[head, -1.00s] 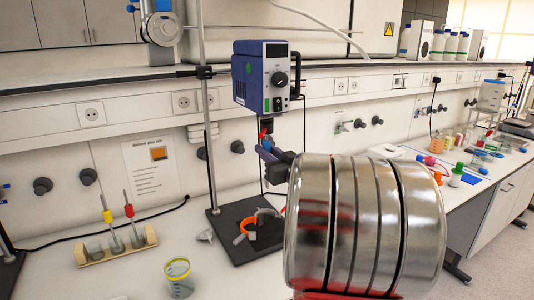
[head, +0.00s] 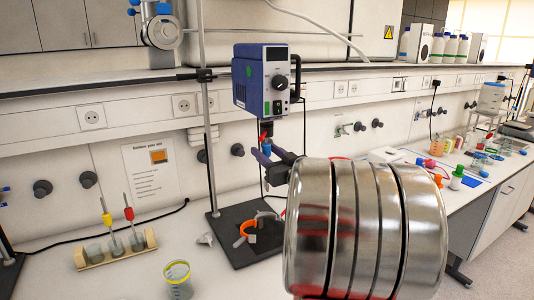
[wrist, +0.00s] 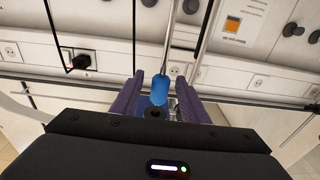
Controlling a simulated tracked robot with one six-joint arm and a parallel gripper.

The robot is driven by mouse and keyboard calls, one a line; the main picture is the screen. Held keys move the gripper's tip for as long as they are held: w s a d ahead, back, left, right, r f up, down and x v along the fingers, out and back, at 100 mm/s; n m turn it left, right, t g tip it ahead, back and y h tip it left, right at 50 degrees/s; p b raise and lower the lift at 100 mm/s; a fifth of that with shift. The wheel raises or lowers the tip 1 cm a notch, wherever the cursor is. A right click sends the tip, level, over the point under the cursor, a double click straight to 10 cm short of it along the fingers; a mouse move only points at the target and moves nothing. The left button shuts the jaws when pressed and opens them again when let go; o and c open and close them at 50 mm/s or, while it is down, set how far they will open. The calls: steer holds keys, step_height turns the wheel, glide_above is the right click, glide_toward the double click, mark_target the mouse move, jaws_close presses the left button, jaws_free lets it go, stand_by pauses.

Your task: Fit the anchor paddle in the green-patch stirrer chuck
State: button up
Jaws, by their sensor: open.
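The stirrer (head: 262,78) is a blue box with a green patch, held on a stand in the head view. Below it is the chuck, with a small red part (head: 263,136). A blue collar (head: 266,148) sits just under the chuck; in the wrist view the collar (wrist: 159,90) has a thin metal shaft (wrist: 171,45) running from it. My gripper (head: 269,157) is around the collar, its purple fingers apart on either side in the wrist view (wrist: 162,97). I cannot tell how far the shaft sits in the chuck. The paddle's lower end is hidden.
A wooden rack (head: 115,250) holds yellow- and red-collared paddles at left. A yellow-rimmed beaker (head: 178,280) stands in front. A vertical rod (head: 208,130) is left of the stirrer.

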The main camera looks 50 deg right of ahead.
steer(key=shift+s, duration=0.1)
steer(key=v, duration=1.3)
steer(key=shift+s, duration=0.3)
steer(key=shift+w, duration=0.1)
